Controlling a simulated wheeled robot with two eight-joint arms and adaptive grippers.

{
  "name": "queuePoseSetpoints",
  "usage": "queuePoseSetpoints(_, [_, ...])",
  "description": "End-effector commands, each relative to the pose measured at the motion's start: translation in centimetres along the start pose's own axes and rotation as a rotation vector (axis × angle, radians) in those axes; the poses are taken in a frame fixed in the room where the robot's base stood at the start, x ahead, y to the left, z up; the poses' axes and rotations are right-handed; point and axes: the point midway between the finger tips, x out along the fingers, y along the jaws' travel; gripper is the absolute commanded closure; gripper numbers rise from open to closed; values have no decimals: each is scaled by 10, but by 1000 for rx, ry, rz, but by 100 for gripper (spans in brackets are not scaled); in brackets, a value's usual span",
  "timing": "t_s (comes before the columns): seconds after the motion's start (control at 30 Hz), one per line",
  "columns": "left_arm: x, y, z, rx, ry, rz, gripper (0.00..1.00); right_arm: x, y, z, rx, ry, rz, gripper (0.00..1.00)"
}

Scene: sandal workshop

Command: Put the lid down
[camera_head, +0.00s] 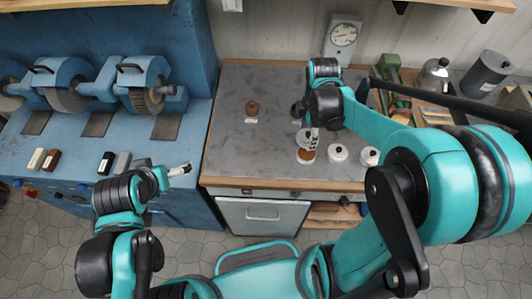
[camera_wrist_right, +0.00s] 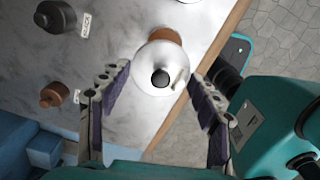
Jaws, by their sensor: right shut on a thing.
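A white round lid (camera_wrist_right: 160,66) with a black knob shows between the fingers of my right gripper (camera_wrist_right: 160,74) in the right wrist view. The gripper is shut on it. In the head view, my right gripper (camera_head: 312,136) points down over the bench, with the white lid (camera_head: 303,137) at its fingertips. The lid's exact height over the pot cannot be told. My left gripper (camera_head: 180,170) hangs at the left, away from the pots; its jaws are too small to judge.
Two white lidded pots (camera_head: 338,153) (camera_head: 369,156) stand right of the open pot. A brown pot (camera_head: 252,108) and a dark pot (camera_head: 298,110) stand farther back. The grey bench top (camera_head: 235,150) is clear at the left. A dial scale (camera_head: 342,38) stands behind.

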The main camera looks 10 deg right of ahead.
Motion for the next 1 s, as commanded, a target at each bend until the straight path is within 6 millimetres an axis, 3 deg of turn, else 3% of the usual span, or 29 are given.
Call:
queuePoseSetpoints(0.13, [4,0,3,0,0,0,0,11,4,-17,-10,0,0,57])
queuePoseSetpoints(0.4, [17,0,12,0,0,0,0,51,16,-80,-11,0,0,57])
queuePoseSetpoints(0.53, [21,0,15,0,0,0,0,64,20,-102,-8,0,0,57])
queuePoseSetpoints(0.77, [24,0,17,0,0,0,0,74,22,-114,-4,0,0,57])
queuePoseSetpoints(1.0, [34,0,24,0,0,0,0,108,22,-114,-4,0,0,57])
